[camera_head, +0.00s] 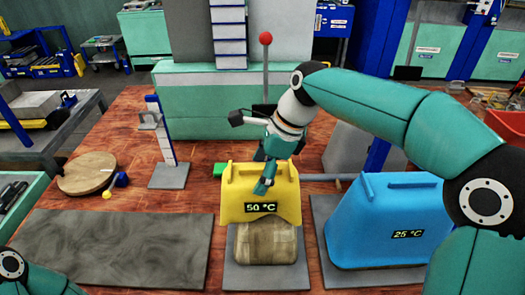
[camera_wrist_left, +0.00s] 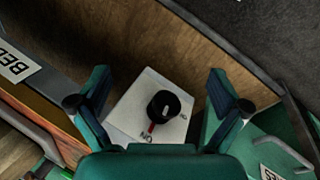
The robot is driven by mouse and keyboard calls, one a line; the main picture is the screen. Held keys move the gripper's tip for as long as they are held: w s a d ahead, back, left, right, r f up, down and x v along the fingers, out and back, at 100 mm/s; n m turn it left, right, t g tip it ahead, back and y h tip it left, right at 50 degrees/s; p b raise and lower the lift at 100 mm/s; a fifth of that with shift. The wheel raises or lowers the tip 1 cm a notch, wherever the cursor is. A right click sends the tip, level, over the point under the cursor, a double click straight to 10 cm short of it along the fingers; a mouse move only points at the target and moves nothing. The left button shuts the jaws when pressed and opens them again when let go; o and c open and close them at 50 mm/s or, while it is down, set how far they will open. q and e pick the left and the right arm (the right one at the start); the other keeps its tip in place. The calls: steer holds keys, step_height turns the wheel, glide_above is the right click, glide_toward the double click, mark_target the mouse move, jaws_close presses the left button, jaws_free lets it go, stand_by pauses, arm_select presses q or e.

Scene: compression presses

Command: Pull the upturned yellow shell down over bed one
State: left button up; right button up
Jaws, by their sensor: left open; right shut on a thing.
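The yellow shell (camera_head: 240,206), with a "50 °C" display, is in the middle of the head view. It sits over the upper part of a tan block (camera_head: 266,245) on a grey plate (camera_head: 266,277). The block's front shows below the shell's curved lower edge. My right gripper (camera_head: 265,182) is shut on the shell at its top; the exact grip is partly hidden by the gripper. My left gripper (camera_wrist_left: 155,95) is open and empty in the left wrist view, with a black knob (camera_wrist_left: 163,104) on a white plate between its fingers. The head view does not show the left gripper.
A blue shell (camera_head: 390,215) reading "25 °C" stands close on the right. A bare grey slab (camera_head: 110,250) lies at left. A post on a base (camera_head: 169,175) and a round wooden board (camera_head: 85,174) stand behind it. A red-knobbed lever (camera_head: 265,40) rises behind.

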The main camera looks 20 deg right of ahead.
steer(key=shift+s+d+r+p, duration=0.35)
steer(key=shift+s+r+p, duration=0.35)
steer(key=shift+p, duration=0.35)
arm_select(q)
step_height(320, 180, up, 4)
arm_select(e)
steer(key=shift+w+d+r, duration=0.1)
steer(key=shift+d+r, duration=0.05)
steer(key=shift+f+b, duration=0.55)
steer(key=shift+f, duration=0.4)
step_height(320, 180, down, 12)
steer(key=b, duration=1.2)
steer(key=shift+f, duration=0.15)
arm_select(q)
step_height(320, 180, down, 15)
steer(key=b, duration=0.1)
steer(key=shift+r, duration=0.2)
arm_select(e)
steer(key=shift+f, duration=0.8)
arm_select(q)
steer(key=shift+f+b, duration=0.25)
steer(key=shift+b, duration=0.1)
arm_select(e)
steer(key=shift+f, duration=0.5)
steer(key=o, duration=1.3)
